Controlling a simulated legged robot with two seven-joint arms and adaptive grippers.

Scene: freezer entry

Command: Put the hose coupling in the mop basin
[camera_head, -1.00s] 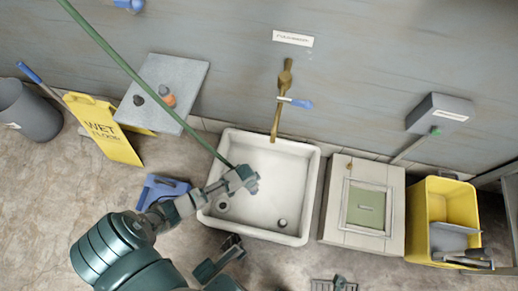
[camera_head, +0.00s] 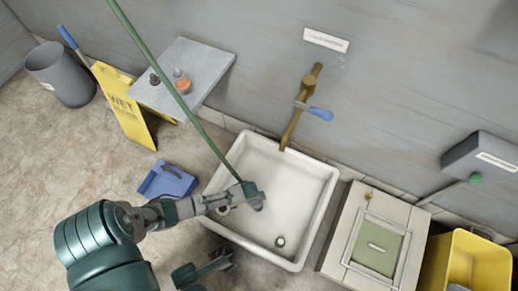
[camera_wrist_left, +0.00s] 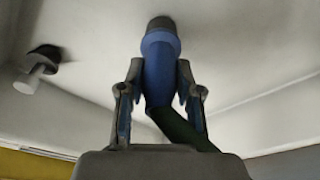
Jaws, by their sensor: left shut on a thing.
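My left gripper (camera_head: 254,196) is over the left part of the white mop basin (camera_head: 323,205). In the left wrist view, its two fingers (camera_wrist_left: 160,95) are shut on the hose coupling (camera_wrist_left: 158,70), a blue body with a grey end. The dark green hose (camera_wrist_left: 180,128) runs from the coupling between the fingers. In the head view the hose (camera_head: 183,104) stretches to the top left, and the gripper mostly hides the coupling. The coupling's grey end points at the pale basin surface; I cannot tell if it touches. A dark jointed part at the bottom may be my right gripper (camera_head: 204,268).
A brass tap (camera_head: 299,108) with a blue lever hangs over the basin's back edge. A beige box with a green panel (camera_head: 378,247) stands right of it, then a yellow bucket (camera_head: 478,262). A blue dustpan (camera_head: 167,181) and yellow wet-floor sign (camera_head: 124,105) are left.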

